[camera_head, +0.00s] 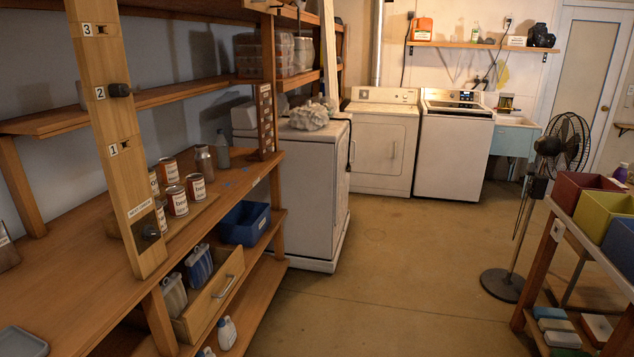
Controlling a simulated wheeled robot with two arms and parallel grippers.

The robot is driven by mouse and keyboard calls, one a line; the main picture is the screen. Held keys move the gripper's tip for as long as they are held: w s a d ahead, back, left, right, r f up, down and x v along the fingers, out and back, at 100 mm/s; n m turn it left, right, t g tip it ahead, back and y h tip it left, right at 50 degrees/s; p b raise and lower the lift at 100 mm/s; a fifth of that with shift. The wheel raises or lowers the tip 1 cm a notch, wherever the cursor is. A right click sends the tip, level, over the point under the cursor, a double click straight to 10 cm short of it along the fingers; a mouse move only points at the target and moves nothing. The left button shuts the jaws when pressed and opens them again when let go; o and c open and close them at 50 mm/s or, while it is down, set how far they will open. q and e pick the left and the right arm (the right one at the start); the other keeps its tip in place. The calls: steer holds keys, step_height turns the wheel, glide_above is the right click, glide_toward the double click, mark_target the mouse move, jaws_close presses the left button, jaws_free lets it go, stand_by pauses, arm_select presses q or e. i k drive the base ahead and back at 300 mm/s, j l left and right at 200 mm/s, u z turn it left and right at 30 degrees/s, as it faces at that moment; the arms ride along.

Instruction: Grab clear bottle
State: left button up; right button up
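Two bottle-shaped things stand upright on the wooden workbench at the left, near its far end. One is a greenish-grey, see-through-looking bottle (222,151); the other is a brownish-grey bottle or jar (203,161) just left of it. A small pale bottle (475,33) stands on the far wall shelf. I cannot tell which of them is the clear bottle. Neither of my grippers is in view.
Several labelled cans (177,201) stand near the bottles, behind a numbered wooden post (113,130). A blue bin (245,223) sits lower down. White machines (384,145) line the back. A fan (502,283) and coloured bins (580,197) stand right. The middle floor is clear.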

mark_target(223, 160)
steer(key=i+l+u, duration=0.1)
steer(key=i+u, duration=0.3)
steer(key=i, duration=0.15)
steer(key=i+l+u, duration=0.35)
steer(key=i, duration=0.2)
steer(key=i+l+u, duration=0.4)
steer(key=i+j, duration=0.05)
steer(key=i, duration=0.05)
